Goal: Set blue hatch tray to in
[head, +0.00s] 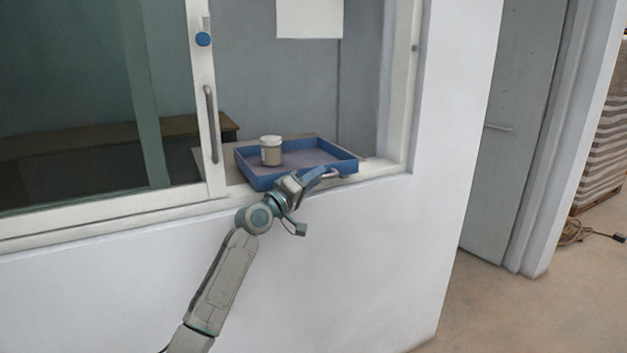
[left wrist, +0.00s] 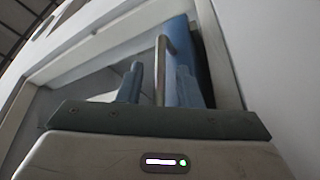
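The blue hatch tray (head: 262,182) sits on the sill of the hatch opening, its front side near the sill's outer edge. A metal handle is on its front; it shows as an upright bar in the left wrist view (left wrist: 160,70). A white lidded jar (head: 270,151) stands upright in the tray's left part. My left gripper (head: 318,180) is at the tray's front, at the handle. In the left wrist view (left wrist: 158,85) the handle bar appears between the fingers, with a gap at the left finger, so the gripper looks open. My right gripper is not in view.
A white wall (head: 340,270) lies below the sill. A brown bench (head: 100,155) shows behind the glass. A grey door (head: 508,130) is at right.

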